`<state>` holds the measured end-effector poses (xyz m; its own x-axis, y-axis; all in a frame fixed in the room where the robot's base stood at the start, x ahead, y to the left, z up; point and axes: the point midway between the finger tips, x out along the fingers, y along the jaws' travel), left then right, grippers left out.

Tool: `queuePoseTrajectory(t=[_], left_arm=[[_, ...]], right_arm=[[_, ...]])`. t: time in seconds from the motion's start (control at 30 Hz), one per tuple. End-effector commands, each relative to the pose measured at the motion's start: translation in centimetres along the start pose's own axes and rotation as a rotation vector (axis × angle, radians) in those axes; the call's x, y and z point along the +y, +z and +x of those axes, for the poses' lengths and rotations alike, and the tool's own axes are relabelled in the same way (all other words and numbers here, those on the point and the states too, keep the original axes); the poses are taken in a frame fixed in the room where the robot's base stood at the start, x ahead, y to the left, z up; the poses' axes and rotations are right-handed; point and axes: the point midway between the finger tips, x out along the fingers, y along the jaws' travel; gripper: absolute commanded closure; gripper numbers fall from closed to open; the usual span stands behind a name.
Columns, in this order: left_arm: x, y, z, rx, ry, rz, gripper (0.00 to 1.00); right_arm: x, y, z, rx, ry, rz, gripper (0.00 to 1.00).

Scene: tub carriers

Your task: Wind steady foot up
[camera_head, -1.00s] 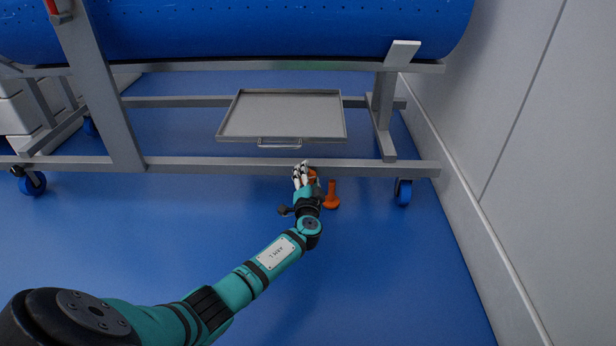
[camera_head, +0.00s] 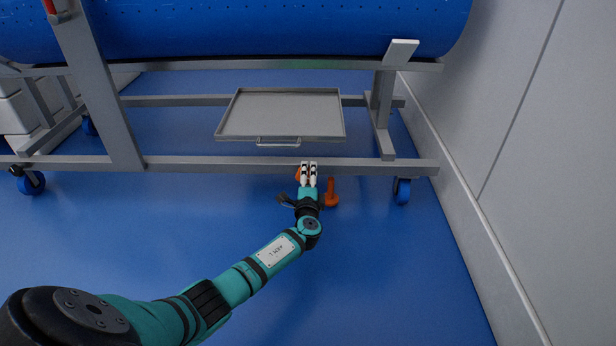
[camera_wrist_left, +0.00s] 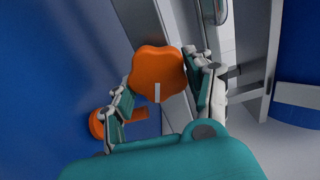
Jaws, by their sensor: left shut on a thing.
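An orange lobed knob (camera_wrist_left: 157,72) with a white mark sits at the frame's lower rail, and a bit of it shows beside the fingers in the head view (camera_head: 298,174). My left gripper (camera_head: 309,168) is shut on the knob; in the wrist view its fingers (camera_wrist_left: 162,92) lie on either side of it. The orange steady foot (camera_head: 332,198), a stem on a wide round base, stands upright just right of the gripper. It also shows behind the left finger in the wrist view (camera_wrist_left: 97,123). I cannot tell whether its base touches the floor. My right gripper is not in view.
The grey frame's lower rail (camera_head: 230,164) runs just beyond the gripper, under a big blue drum (camera_head: 260,30). A grey tray (camera_head: 282,115) hangs behind the rail. A blue caster (camera_head: 402,190) and the wall (camera_head: 540,200) are to the right. The front floor is clear.

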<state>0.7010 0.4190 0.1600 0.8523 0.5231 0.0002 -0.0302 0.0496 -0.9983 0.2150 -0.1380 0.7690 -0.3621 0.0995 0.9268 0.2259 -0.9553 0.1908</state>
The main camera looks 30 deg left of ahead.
Motion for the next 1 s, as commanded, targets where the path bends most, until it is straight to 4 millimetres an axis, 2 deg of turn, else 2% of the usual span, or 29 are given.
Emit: queuePoseTrajectory(t=[0.53,0.57,0.7,0.73,1.0], left_arm=[[0.05,-0.14,-0.04,0.003,0.001,0.024,0.79],[0.05,-0.14,-0.04,0.003,0.001,0.024,0.43],[0.04,-0.11,-0.03,0.002,0.000,0.023,0.25],[0.04,-0.10,-0.03,0.002,0.000,0.023,0.22],[0.05,-0.04,-0.08,0.001,0.000,0.023,0.22]], right_arm=[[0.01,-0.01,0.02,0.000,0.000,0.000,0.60],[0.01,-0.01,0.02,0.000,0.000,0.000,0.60],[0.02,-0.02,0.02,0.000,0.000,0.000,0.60],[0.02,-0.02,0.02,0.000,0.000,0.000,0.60],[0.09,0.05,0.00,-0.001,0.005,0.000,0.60]])
